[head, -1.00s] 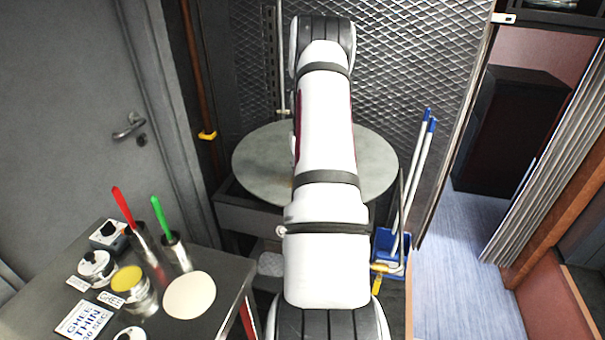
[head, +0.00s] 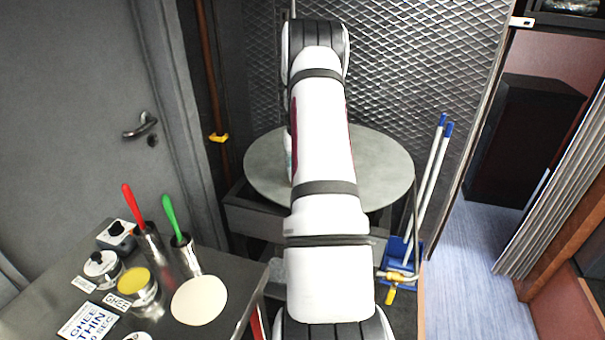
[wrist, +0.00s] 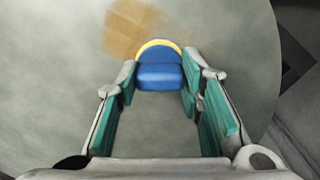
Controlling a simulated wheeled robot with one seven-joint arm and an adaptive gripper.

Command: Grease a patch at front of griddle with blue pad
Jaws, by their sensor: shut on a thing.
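The blue pad (wrist: 160,76) has a yellow curved edge along its far side in the wrist view. My gripper (wrist: 159,83) is shut on it, with a teal-lined finger on each side. The pad is over the round grey griddle (wrist: 60,75); I cannot tell whether it touches the surface. A golden-brown patch (wrist: 130,27) shows on the griddle just beyond and left of the pad. In the head view the griddle (head: 385,165) is partly covered by my arm, which hides the pad and most of the gripper.
A side table at the lower left holds a yellow-topped tin (head: 133,282), a pale round disc (head: 199,300), and red (head: 132,203) and green (head: 170,217) handles in metal cups. A blue caddy with poles (head: 399,250) stands right of the griddle. A mesh wall is behind.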

